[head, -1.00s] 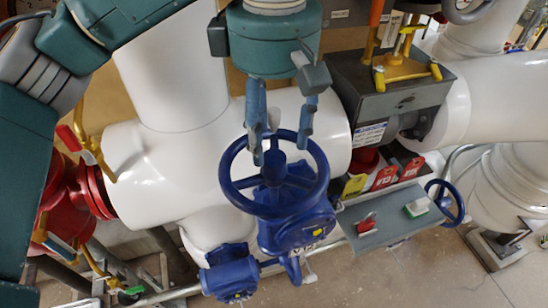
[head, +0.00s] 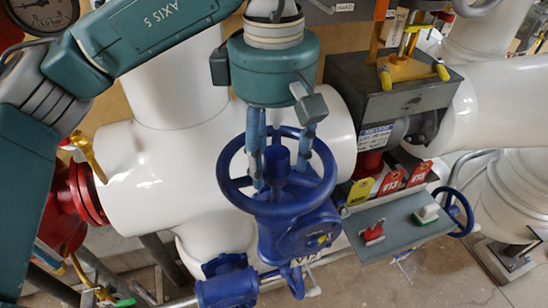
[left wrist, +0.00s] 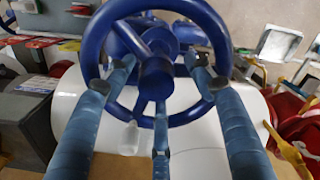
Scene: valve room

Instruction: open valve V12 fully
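A blue valve with a blue handwheel (head: 233,197) stands in front of the white pipe in the head view. In the left wrist view, the fingers of the gripper (left wrist: 160,92) stand apart around the hub (left wrist: 157,78), with two tips near the rim (left wrist: 97,35). Whether they touch the wheel I cannot tell. My right gripper is in neither view.
A grey shelf (head: 398,228) with a red and a green-white item sits right of the valve, with a smaller blue handwheel (head: 462,212) beside it. Red and yellow tags (head: 390,180) stand behind. A grey box (head: 390,85) and red pipe fittings (head: 70,205) flank the white pipe (head: 140,180).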

